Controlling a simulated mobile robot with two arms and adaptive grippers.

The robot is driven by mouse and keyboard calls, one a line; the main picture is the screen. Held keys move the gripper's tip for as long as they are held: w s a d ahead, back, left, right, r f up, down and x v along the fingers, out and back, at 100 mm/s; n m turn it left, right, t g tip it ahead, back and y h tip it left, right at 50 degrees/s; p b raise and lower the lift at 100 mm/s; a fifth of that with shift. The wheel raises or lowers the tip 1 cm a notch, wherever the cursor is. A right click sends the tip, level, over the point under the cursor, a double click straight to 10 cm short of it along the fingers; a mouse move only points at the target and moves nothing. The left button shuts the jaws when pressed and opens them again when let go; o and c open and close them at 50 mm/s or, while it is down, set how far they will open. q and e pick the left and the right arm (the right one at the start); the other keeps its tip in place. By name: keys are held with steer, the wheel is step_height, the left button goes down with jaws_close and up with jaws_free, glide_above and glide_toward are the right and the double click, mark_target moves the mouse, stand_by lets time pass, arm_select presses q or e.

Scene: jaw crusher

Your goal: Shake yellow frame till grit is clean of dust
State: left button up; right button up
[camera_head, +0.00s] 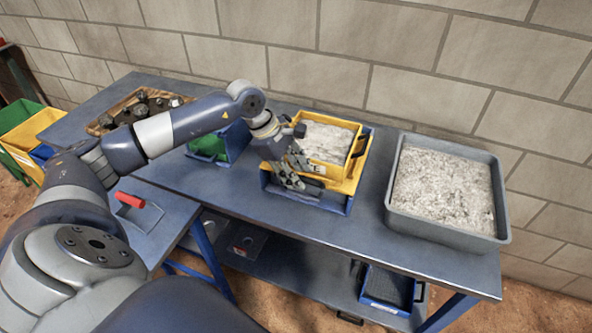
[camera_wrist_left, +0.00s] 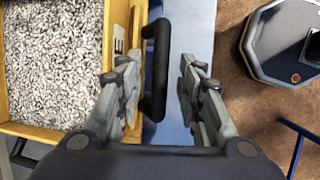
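The yellow frame (camera_head: 347,186) sits in a blue tray (camera_head: 331,205) on the table and holds pale grey grit (camera_head: 325,142). In the left wrist view the grit (camera_wrist_left: 52,60) fills the frame's bed, and the yellow wall (camera_wrist_left: 118,35) carries a black handle (camera_wrist_left: 157,70). My left gripper (camera_head: 297,172) is at the frame's near side. In the wrist view its fingers (camera_wrist_left: 160,78) stand apart, one on each side of the handle, with a gap visible at least on the right. My right gripper is not in view.
A grey tub (camera_head: 394,200) of pale dusty material stands to the right. A green and blue bin (camera_head: 232,146) and a wooden tray of dark rocks (camera_head: 110,118) are to the left. A red-handled tool (camera_head: 130,200) lies nearer. A block wall (camera_head: 440,60) closes the back.

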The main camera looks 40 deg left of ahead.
arm_select(q)
steer(key=shift+c, duration=0.4)
jaws_close()
steer(key=shift+w+a+b, duration=0.2)
steer(key=shift+w+b, duration=0.3)
steer(key=shift+w, duration=0.35)
steer(key=shift+w+a+b, duration=0.15)
steer(key=shift+w+b, duration=0.3)
steer(key=shift+w, duration=0.35)
steer(key=shift+w+a+b, duration=0.2)
steer(key=shift+w+b, duration=0.3)
steer(key=shift+w, duration=0.35)
steer(key=shift+w+a, duration=0.15)
steer(key=shift+w, duration=0.15)
steer(key=shift+o, duration=0.4)
jaws_free()
